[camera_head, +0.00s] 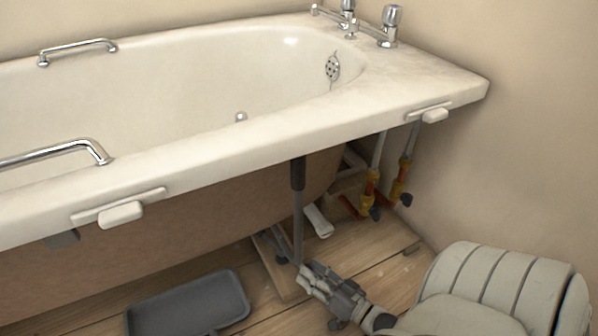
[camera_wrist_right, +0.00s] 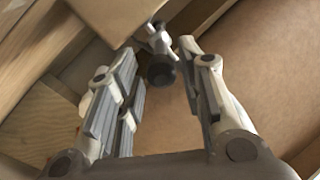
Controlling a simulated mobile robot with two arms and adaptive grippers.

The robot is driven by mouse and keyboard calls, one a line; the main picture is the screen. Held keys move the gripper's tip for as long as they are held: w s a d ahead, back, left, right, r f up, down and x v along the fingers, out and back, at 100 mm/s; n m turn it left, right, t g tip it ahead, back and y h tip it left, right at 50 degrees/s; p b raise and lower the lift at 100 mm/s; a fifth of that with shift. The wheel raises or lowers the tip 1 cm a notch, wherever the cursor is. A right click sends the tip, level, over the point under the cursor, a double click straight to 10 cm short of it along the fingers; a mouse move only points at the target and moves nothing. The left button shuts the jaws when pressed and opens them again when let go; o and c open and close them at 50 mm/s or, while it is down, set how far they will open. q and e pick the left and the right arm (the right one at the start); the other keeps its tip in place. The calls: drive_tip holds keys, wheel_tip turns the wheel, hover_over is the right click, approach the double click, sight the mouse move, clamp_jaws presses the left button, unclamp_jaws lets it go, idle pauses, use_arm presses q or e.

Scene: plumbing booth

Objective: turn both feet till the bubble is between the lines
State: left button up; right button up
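The bathtub (camera_head: 240,145) stands above a plank floor. Under its near rim a thin upright leg (camera_head: 298,225) with a dark sleeve at its top runs down to my right gripper (camera_head: 306,277). In the right wrist view my right gripper (camera_wrist_right: 157,52) is open, its fingers apart. A dark round foot or knob (camera_wrist_right: 162,70) on a metal fitting shows between the fingertips, with a gap on each side. I cannot tell a second foot for certain. No bubble or lines can be made out. My left gripper is out of view.
A dark grey tray (camera_head: 188,303) lies on the floor at lower left. Pipes with orange and yellow fittings (camera_head: 371,185) stand behind the leg. White blocks on strips (camera_head: 120,213) sit at the rim's edge. Open floor (camera_head: 375,265) lies right of the gripper.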

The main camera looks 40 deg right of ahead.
drive_tip(key=s, duration=0.5)
drive_tip(key=shift+s+d+r, duration=0.1)
drive_tip(key=shift+s+d, duration=0.25)
